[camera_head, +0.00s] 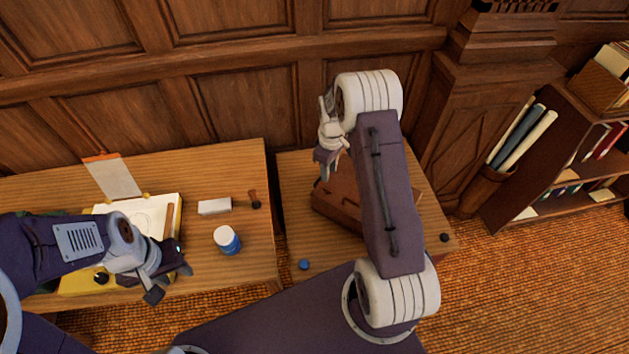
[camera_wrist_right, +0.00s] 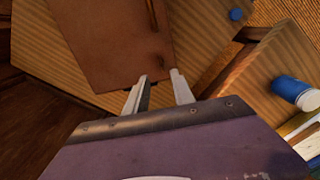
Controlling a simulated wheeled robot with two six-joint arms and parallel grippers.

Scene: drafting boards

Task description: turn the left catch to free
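A brown case (camera_head: 338,201) lies on the right-hand drafting table, partly hidden behind my right arm. In the right wrist view a flat brown panel (camera_wrist_right: 108,45), apparently its top, fills the upper middle, with a dark strip at its far edge. I cannot make out the left catch or how it is turned. My right gripper (camera_head: 325,163) is above the case; in the right wrist view its two fingers (camera_wrist_right: 159,78) stand apart with nothing between them. My left gripper (camera_head: 170,281) is open and empty over the front of the left table.
On the left table are a blue-and-white jar (camera_head: 227,240), a white block (camera_head: 214,206), a small brown-handled tool (camera_head: 255,199) and papers. A blue knob (camera_head: 303,264) and a black knob (camera_head: 444,237) sit near the right table's front edge. A bookshelf (camera_head: 548,185) stands right.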

